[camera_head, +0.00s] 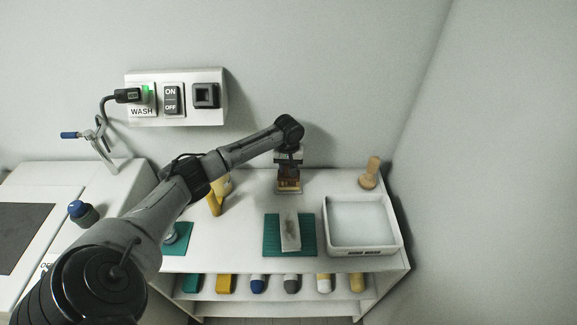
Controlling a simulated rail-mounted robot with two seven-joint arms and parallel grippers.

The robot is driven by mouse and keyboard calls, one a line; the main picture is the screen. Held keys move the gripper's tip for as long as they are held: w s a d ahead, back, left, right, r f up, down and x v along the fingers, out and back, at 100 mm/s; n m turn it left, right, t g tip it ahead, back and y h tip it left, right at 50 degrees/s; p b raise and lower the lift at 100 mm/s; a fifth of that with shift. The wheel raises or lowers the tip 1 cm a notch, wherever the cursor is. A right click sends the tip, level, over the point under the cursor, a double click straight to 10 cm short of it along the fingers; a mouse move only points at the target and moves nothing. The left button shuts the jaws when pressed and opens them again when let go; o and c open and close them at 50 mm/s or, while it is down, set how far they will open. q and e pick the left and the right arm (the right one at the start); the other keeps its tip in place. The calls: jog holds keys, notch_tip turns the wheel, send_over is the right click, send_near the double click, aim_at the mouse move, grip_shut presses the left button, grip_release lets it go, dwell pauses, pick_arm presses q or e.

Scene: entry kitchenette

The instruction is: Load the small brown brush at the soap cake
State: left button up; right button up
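My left arm reaches in from the lower left across the white shelf top, and its gripper (289,165) points down near the back. Directly below the fingers is a small brown block (288,184), which looks like the small brown brush held between them. Its lower end is at or just above a paler brown piece; I cannot tell whether they touch. That piece may be the soap cake, but it is mostly hidden. My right gripper is not in view.
A pale grey-white slab (290,231) lies on a green mat (271,247). A white basin (394,243) is to its right, with a wooden peg-like object (370,172) behind. A yellow object (215,203) stands left. Several coloured items fill the lower shelf. A switch panel (214,118) is on the wall.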

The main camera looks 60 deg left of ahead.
pick_arm(q)
jog(key=shift+f, duration=0.3)
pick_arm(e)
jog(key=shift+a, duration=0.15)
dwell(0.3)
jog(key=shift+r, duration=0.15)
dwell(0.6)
pick_arm(q)
jog(key=shift+p, duration=0.35)
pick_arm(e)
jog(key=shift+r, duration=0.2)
pick_arm(q)
jog(key=shift+f, duration=0.15)
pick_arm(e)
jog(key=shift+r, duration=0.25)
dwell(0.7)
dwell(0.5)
pick_arm(q)
jog(key=shift+p, duration=0.35)
notch_tip(320, 180, up, 4)
jog(key=p, duration=0.5)
jog(key=shift+r, duration=0.25)
notch_tip(320, 180, up, 2)
jog(key=p, duration=0.3)
jog(key=shift+r, duration=0.25)
jog(key=shift+r+p, duration=0.1)
jog(key=shift+p, duration=0.3)
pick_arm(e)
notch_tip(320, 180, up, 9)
